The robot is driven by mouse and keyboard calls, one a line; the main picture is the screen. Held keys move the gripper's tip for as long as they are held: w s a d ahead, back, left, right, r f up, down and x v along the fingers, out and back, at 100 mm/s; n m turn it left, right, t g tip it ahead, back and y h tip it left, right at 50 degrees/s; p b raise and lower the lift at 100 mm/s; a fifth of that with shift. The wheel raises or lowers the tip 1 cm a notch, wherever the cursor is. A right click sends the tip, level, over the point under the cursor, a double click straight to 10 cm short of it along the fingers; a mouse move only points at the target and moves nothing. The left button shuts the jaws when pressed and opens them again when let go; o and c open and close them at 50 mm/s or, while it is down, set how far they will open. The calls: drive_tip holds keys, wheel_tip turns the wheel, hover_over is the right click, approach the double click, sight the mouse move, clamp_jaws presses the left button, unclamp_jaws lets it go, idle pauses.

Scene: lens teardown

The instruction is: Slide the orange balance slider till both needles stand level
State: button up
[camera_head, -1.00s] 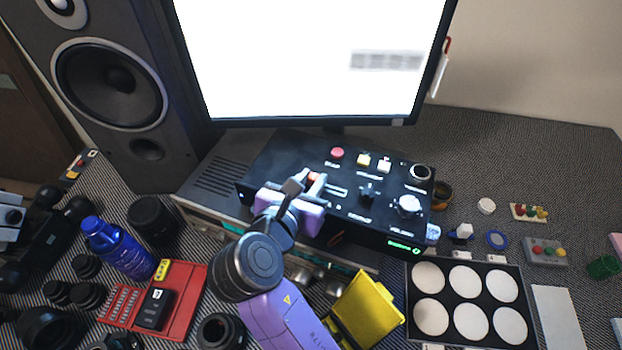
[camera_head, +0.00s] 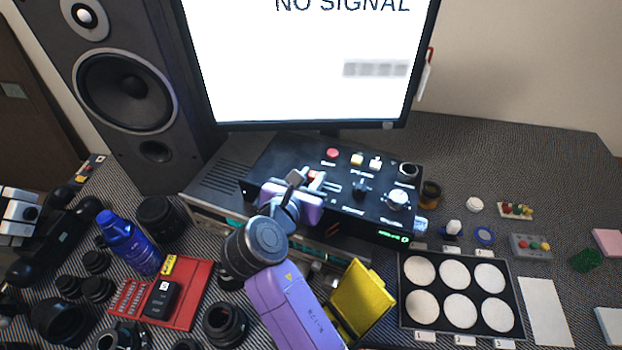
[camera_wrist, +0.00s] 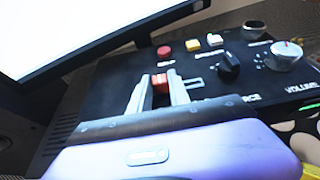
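The orange balance slider (camera_wrist: 160,83) sits in a short slot on top of the black control box (camera_wrist: 110,88). In the head view the slider cap (camera_head: 314,175) is partly covered by my fingers. My gripper (camera_wrist: 158,92) reaches down from the front, one finger on each side of the cap. The fingers look closed against it, with no clear gap. In the head view my gripper (camera_head: 306,182) is over the left part of the box. I cannot make out the needles in either view; my arm covers part of the box front.
A red button (camera_head: 332,153), a black knob (camera_head: 361,187) and a silver volume knob (camera_head: 397,199) stand right of the slider. The monitor (camera_head: 310,70) rises behind. A yellow object (camera_head: 360,300) and a tray of white discs (camera_head: 404,312) lie in front.

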drive_tip(key=o, duration=0.3)
drive_tip(key=shift+o, duration=0.2)
drive_tip(key=shift+s, duration=0.1)
drive_tip(key=v, duration=0.7)
drive_tip(key=shift+s+a, duration=0.2)
drive_tip(key=shift+s, duration=0.1)
